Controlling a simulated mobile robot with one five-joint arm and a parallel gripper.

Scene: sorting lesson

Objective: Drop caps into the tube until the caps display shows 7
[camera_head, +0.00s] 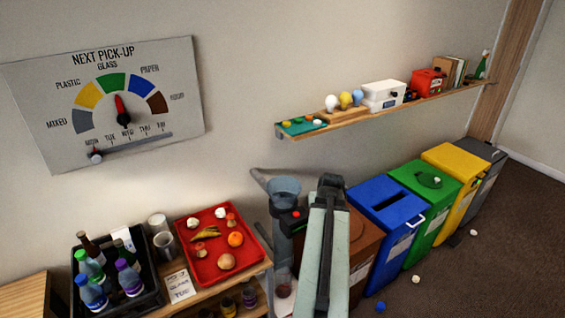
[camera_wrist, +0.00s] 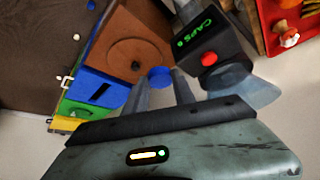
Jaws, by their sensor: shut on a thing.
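My gripper (camera_wrist: 160,84) is shut on a blue cap (camera_wrist: 160,77), held between its fingertips in the wrist view. The tube's clear funnel mouth (camera_wrist: 252,90) is to the right of the fingers, apart from the cap. The dark box on the tube has a red button (camera_wrist: 209,58) and a green caps display (camera_wrist: 196,31); its digit is too small to read surely. In the head view the tube (camera_head: 283,222) and its funnel (camera_head: 284,187) stand left of my arm. The held cap does not show there.
A brown bin (camera_head: 362,240) stands just right of the tube, then blue (camera_head: 378,192), green, yellow and grey bins. A red tray (camera_head: 196,279) and a black bottle crate (camera_head: 142,302) are at the left. Loose caps (camera_head: 416,279) lie on the floor.

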